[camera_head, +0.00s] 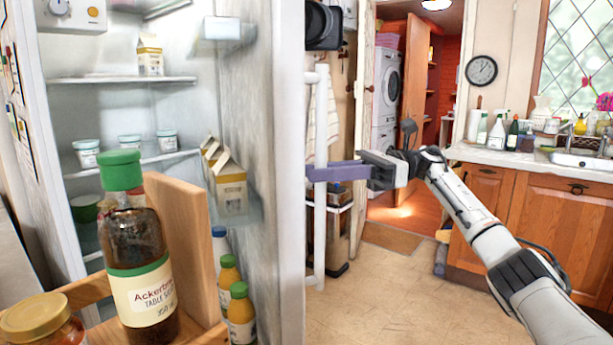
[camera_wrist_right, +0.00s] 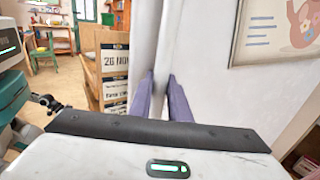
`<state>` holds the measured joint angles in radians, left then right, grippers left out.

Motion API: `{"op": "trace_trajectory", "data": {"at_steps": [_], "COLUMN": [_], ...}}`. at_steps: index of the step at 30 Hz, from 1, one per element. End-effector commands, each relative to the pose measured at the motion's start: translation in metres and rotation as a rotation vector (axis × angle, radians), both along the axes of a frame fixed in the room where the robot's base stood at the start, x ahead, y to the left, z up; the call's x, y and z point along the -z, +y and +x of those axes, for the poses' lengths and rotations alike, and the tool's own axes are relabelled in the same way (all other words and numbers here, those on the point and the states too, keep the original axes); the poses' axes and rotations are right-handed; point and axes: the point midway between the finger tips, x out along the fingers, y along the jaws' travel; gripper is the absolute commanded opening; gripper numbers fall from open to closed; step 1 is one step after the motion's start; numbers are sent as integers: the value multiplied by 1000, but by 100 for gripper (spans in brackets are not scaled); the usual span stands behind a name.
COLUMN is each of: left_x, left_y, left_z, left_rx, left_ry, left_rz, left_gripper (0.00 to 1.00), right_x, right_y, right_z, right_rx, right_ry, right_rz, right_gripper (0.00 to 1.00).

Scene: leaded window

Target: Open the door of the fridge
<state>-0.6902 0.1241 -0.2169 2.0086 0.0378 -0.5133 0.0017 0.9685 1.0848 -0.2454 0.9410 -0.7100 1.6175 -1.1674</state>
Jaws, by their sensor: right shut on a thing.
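The fridge (camera_head: 120,78) stands at the left of the head view with its door (camera_head: 289,120) standing wide open, seen nearly edge-on. The door's inner shelves face left, and its long white upright handle (camera_head: 320,235) is on the right. My right gripper (camera_head: 318,172) comes in from the right, its purple fingers shut on the handle at mid height. In the wrist view the fingers (camera_wrist_right: 161,92) lie on either side of the handle (camera_wrist_right: 160,58), beside the white door front (camera_wrist_right: 205,75). My left gripper is in neither view.
A brown sauce bottle (camera_head: 140,265) and a gold-lidded jar (camera_head: 42,322) stand close in front, by a wooden board (camera_head: 180,225). Cartons (camera_head: 228,188) and small bottles (camera_head: 240,315) sit in the door. Floor (camera_head: 375,300) is clear right of the door, before the wooden counter (camera_head: 565,215).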

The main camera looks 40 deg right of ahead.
Motion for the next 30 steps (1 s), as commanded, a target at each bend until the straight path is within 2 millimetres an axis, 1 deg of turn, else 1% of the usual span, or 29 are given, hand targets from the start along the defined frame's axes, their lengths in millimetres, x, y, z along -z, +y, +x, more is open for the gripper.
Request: {"op": "trace_trajectory", "data": {"at_steps": [4,14,15,25,28,30], "left_x": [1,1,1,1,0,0], "left_y": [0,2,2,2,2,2], "left_z": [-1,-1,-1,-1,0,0], "left_rx": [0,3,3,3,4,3], "left_ry": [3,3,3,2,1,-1], "left_rz": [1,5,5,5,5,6], "left_gripper": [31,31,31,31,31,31], "right_x": [-2,-2,-2,-1,-2,-2], "right_y": [-5,-5,-5,-6,-13,-23], "right_z": [0,0,0,-1,-4,-8], "right_rx": [8,10,10,7,8,10], "right_ry": [-3,-4,-4,-2,-2,-1], "right_rz": [2,3,3,1,1,2], "right_gripper": [0,0,24,25,25,25]}}
